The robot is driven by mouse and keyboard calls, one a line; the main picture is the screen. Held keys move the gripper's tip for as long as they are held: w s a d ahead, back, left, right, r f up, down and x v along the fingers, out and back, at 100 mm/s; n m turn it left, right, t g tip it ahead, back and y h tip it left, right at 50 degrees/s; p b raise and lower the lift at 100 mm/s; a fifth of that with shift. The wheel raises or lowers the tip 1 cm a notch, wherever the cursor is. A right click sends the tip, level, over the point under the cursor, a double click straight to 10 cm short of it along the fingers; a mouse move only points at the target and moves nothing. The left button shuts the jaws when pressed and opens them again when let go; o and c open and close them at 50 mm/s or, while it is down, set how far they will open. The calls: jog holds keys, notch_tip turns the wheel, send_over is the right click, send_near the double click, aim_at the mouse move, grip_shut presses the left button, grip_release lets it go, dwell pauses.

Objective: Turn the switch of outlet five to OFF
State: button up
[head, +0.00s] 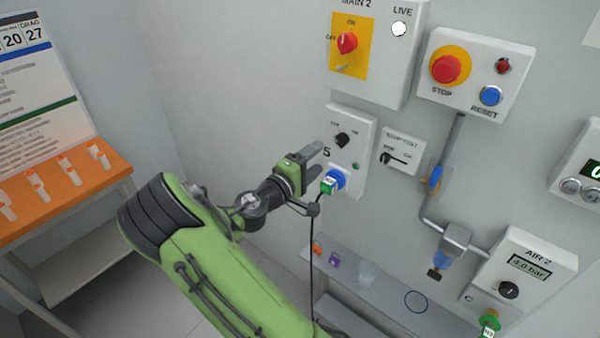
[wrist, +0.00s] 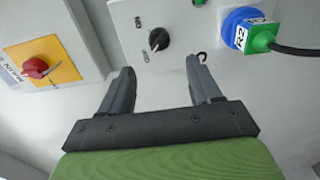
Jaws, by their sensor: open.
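The outlet five panel (head: 366,128) is a white box on the wall, with a black rotary switch (head: 342,140) and two small labels above it. The switch also shows in the wrist view (wrist: 158,39), beyond and between my fingertips. I cannot tell surely which label its pointer faces. A blue socket (head: 338,178) below the switch holds a green plug (head: 327,186), marked R2 in the wrist view (wrist: 262,38). My gripper (head: 320,160) is open and empty, just in front of the panel, apart from the switch.
The MAIN 2 box (head: 390,75) with a red switch (head: 347,42) sits above. A STOP/RESET box (head: 475,95) and a small switch box (head: 405,150) are to the right. A black cable (head: 312,260) hangs from the plug. A shelf (head: 390,296) is below.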

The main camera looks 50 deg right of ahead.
jog(key=a, duration=0.6)
jog(key=shift+s+a, duration=0.25)
jog(key=shift+s, duration=0.05)
